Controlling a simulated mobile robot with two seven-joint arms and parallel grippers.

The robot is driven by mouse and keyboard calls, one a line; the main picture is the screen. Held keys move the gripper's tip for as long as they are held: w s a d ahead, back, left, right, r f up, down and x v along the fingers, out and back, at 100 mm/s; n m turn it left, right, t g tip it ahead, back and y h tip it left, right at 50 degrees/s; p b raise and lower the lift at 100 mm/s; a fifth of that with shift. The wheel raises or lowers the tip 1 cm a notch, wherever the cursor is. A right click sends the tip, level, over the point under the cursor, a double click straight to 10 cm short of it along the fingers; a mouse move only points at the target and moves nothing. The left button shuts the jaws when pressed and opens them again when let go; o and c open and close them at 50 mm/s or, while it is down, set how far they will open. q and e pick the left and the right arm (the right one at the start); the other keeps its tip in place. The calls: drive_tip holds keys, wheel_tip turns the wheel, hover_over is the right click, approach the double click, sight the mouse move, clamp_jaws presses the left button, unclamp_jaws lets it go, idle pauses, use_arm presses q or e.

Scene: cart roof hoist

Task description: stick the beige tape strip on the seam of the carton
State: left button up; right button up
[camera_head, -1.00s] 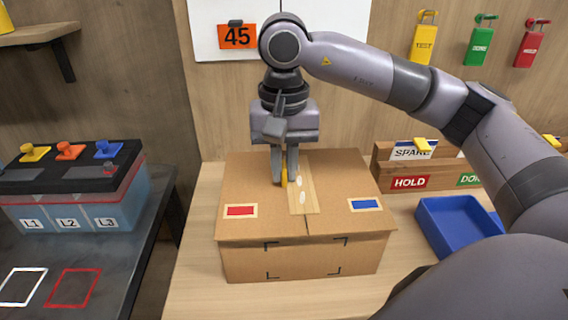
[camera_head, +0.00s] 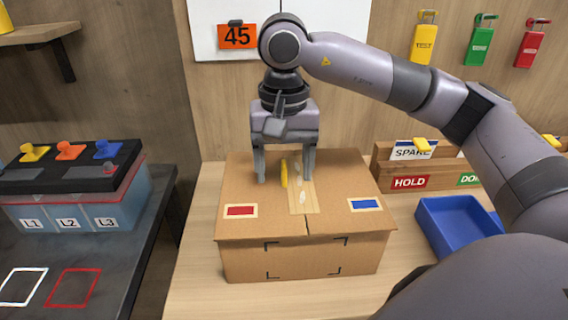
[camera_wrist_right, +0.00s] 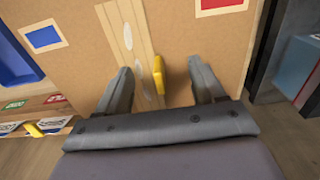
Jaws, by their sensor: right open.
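The carton (camera_head: 330,255) stands on the wooden table, with its seam running front to back along the top. The beige tape strip (camera_head: 303,202) lies along the seam, with pale oval spots on it; it also shows in the right wrist view (camera_wrist_right: 126,35). A yellow tab (camera_head: 284,173) stands at the strip's left side in the head view, and it also shows in the right wrist view (camera_wrist_right: 160,75). My right gripper (camera_head: 284,180) is open over the carton top, its fingers apart on both sides of the tab and touching nothing visibly. My left gripper is not in view.
A red label (camera_head: 240,211) and a blue label (camera_head: 365,205) are on the carton top. A blue tray (camera_head: 455,225) and a wooden rack (camera_head: 385,178) stand to the right. A dark bench with a battery-like box (camera_head: 75,190) is at the left, beyond a gap.

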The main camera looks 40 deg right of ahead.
sight(284, 163)
drive_tip(key=shift+r+p, duration=2.35)
drive_tip(key=shift+r, duration=1.2)
wheel_tip(284, 163, up, 7)
drive_tip(key=p, duration=0.1)
